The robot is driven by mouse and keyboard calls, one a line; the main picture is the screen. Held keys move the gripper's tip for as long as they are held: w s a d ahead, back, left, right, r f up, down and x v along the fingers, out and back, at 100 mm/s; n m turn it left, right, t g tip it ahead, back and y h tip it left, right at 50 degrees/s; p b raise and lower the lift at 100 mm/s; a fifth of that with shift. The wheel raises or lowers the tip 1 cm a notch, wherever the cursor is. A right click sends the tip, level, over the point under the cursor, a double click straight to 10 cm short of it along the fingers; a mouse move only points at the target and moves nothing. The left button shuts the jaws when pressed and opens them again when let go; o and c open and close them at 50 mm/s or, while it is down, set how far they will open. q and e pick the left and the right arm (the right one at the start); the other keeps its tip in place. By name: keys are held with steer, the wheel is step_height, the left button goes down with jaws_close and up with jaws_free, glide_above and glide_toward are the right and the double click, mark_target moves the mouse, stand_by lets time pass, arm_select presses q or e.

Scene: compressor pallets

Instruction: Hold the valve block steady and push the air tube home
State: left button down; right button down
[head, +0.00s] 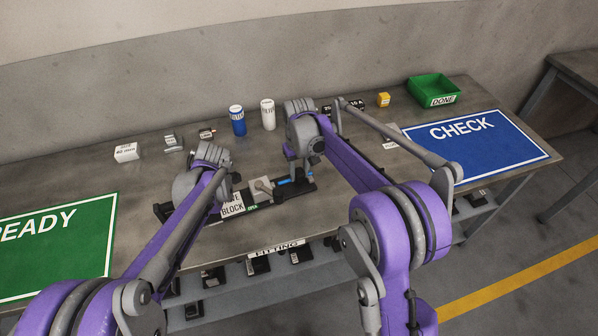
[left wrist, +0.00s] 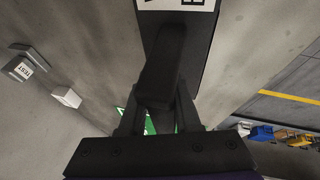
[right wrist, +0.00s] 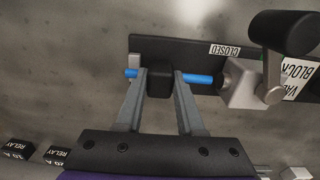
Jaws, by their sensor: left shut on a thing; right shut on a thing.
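The valve block (head: 261,189) is a grey body with a lever on a dark base plate, labelled VALVE BLOCK, in the middle of the table. The body shows at the right of the right wrist view (right wrist: 243,86). My left gripper (left wrist: 158,92) is shut on an upright black grip (left wrist: 166,50) at the plate's left end; my arm hides much of this in the head view. My right gripper (right wrist: 160,82) is shut on a black piece around the blue air tube (right wrist: 198,78). The tube points at the body's round port; I cannot tell whether it is inside.
A green READY mat (head: 55,245) lies left, a blue CHECK mat (head: 475,146) right. A green DONE bin (head: 433,88), a blue can (head: 237,121), a white can (head: 267,114) and small boxes stand along the back. A shelf with dark parts runs below the front edge.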

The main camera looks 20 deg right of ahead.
mark_target(299, 172)
stand_by(0.4)
steer(key=shift+s+a, duration=0.2)
steer(key=shift+a, duration=1.35)
steer(key=shift+s+a, duration=0.15)
steer(key=shift+a, duration=1.35)
steer(key=c, duration=0.5)
jaws_free()
steer(key=d, duration=0.6)
steer(key=shift+w, duration=0.35)
step_height(299, 172, up, 12)
steer(key=s+t, duration=0.3)
steer(key=s, duration=1.4)
steer(key=s+f, duration=0.2)
steer(key=s, duration=0.2)
steer(key=s+f+t, duration=0.1)
steer(key=s+f, duration=0.2)
steer(key=s, duration=0.1)
steer(key=s+f+m+t, duration=0.1)
steer(key=s+f, duration=0.2)
steer(key=s, duration=0.2)
steer(key=shift+d+f, duration=0.1)
